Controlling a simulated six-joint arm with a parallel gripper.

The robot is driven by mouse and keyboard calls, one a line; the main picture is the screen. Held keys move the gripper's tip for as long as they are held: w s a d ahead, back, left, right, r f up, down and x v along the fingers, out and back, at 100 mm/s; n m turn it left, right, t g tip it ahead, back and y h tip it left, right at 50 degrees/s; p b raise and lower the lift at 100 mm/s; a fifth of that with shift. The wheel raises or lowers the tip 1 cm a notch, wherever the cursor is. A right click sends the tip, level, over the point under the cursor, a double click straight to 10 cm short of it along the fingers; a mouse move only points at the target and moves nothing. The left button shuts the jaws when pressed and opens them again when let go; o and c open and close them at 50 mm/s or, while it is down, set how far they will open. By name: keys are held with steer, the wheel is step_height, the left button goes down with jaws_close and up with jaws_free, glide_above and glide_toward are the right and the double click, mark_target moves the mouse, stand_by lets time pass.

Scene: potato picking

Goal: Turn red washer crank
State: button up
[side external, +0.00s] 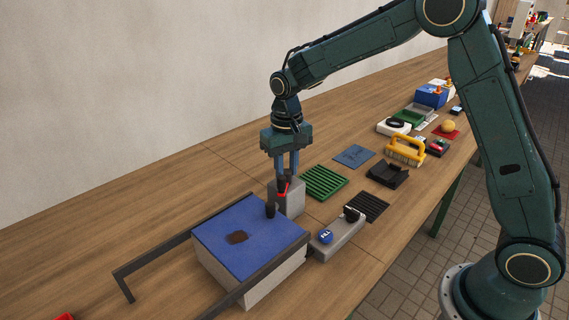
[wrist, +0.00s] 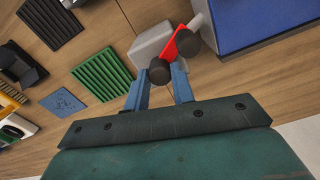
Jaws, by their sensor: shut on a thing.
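The red crank (wrist: 177,46) is a short red arm with a dark round knob at each end. It is mounted at a grey block (side external: 291,197) beside the washer box, which has a blue top (side external: 255,222). My gripper (side external: 284,181) points down over the crank and is shut on its upper dark knob (wrist: 159,72). The wrist view shows this knob between the two blue fingers. The other dark knob (side external: 270,210) hangs lower, toward the blue top.
A dark metal frame (side external: 124,284) surrounds the box. Bare wood is free at left.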

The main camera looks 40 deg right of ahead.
steer(key=n, duration=0.4)
steer(key=shift+n, duration=0.3)
steer(key=n, duration=0.4)
steer(key=shift+n, duration=0.3)
steer(key=n, duration=0.4)
steer(key=shift+w+n, duration=0.1)
steer(key=shift+n, duration=2)
steer(key=shift+r, duration=0.1)
steer(key=o, duration=1)
